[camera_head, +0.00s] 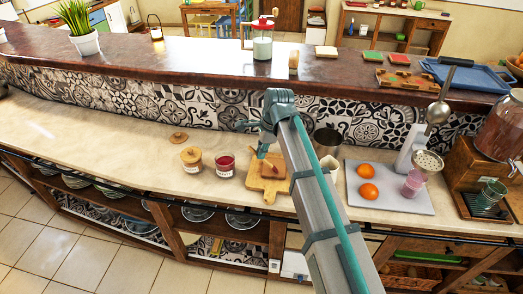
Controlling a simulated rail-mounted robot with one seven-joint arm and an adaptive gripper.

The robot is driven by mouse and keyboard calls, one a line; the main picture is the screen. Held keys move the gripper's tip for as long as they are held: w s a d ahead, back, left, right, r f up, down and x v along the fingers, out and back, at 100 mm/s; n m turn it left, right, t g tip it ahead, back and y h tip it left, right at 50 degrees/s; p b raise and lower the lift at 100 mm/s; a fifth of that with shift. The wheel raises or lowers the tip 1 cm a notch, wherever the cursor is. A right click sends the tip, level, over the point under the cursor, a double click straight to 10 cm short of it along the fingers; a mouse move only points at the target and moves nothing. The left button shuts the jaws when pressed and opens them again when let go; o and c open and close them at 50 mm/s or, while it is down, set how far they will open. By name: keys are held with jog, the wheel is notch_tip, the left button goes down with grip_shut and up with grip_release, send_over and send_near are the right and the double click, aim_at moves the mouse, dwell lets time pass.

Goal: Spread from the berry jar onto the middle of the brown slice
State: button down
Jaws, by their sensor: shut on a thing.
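The berry jar (225,166) stands open on the lower counter, with dark red contents showing in the glass. Right of it lies a wooden board (262,184) with its handle toward the front edge. A brown slice (274,171) appears to lie on the board, partly hidden by my gripper and arm. My gripper (263,151) is over the back of the board, pointing down, right of the berry jar. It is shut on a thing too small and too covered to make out. I cannot tell whether that thing touches the slice.
A lidded jar (192,160) stands left of the berry jar, with a loose round lid (179,137) behind it. Right of my arm, a grey tray (392,192) holds two oranges. A raised bar top (190,62) runs behind. The counter's left part is clear.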

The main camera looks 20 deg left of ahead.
jog(key=shift+f, duration=0.25)
jog(key=shift+w, duration=0.15)
jog(key=shift+w+a, duration=0.1)
jog(key=shift+w, duration=0.55)
jog(key=shift+s, duration=0.2)
jog(key=shift+s+p, duration=0.4)
jog(key=shift+s, duration=0.25)
jog(key=shift+w, duration=0.2)
jog(key=shift+w+f, duration=0.1)
jog(key=shift+w, duration=0.5)
jog(key=shift+s, duration=0.15)
